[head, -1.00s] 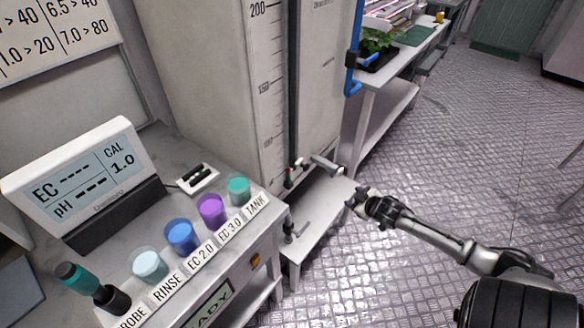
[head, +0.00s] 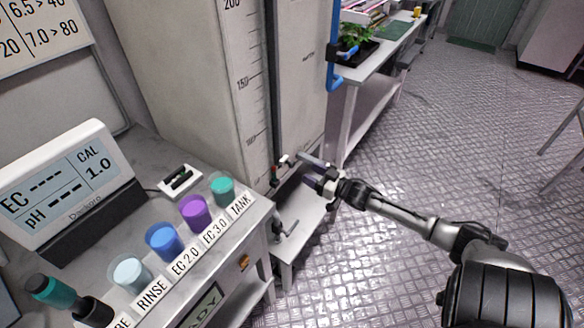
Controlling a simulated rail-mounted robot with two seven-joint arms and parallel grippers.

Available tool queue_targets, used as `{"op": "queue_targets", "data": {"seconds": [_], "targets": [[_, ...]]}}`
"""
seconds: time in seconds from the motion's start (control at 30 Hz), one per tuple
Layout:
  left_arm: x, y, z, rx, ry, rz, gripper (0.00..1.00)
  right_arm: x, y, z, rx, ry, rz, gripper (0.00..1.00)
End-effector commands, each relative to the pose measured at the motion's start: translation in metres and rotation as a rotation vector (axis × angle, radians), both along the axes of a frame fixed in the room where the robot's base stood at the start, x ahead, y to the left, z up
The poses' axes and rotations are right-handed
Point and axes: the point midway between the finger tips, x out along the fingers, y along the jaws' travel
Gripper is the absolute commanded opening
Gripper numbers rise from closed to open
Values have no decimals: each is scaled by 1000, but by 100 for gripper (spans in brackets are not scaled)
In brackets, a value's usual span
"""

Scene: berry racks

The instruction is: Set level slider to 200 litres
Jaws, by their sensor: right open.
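The tall grey tank (head: 180,70) carries a printed litre scale (head: 245,85) with 200 at the top edge, then 150 and 100 below. A dark vertical track (head: 275,80) runs beside the scale. The level slider (head: 285,160), with a small red part and a grey bar handle (head: 312,159), sits low on the track, below the 100 mark. My right gripper (head: 318,181) is open and empty, close to the slider's handle, just below and right of it. Whether it touches the handle I cannot tell. My left gripper is not in view.
A low white stand (head: 300,222) with a valve lever (head: 285,230) is below the gripper. At left, a bench holds the EC/pH meter (head: 65,185), a probe (head: 60,295) and several coloured cups (head: 195,212). A plant bench (head: 375,75) with a blue pipe (head: 334,60) stands behind.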

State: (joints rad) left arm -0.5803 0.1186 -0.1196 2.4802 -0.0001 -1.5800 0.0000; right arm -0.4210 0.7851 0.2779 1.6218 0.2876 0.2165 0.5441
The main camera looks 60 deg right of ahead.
Motion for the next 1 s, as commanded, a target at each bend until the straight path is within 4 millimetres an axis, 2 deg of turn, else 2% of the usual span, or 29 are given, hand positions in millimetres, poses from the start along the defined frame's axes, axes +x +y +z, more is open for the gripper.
{"op": "queue_targets", "data": {"seconds": [0.03,0.2,0.43,0.7,1.0], "targets": [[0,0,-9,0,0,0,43,11,-1,-3,-2,-4,1,54],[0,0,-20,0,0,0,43,40,-2,-2,-2,-4,0,54],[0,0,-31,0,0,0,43,68,-4,-1,-2,-1,0,54],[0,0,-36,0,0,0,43,82,-4,-1,-2,1,-1,54],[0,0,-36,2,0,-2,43,84,-4,0,-2,2,-1,54]]}}
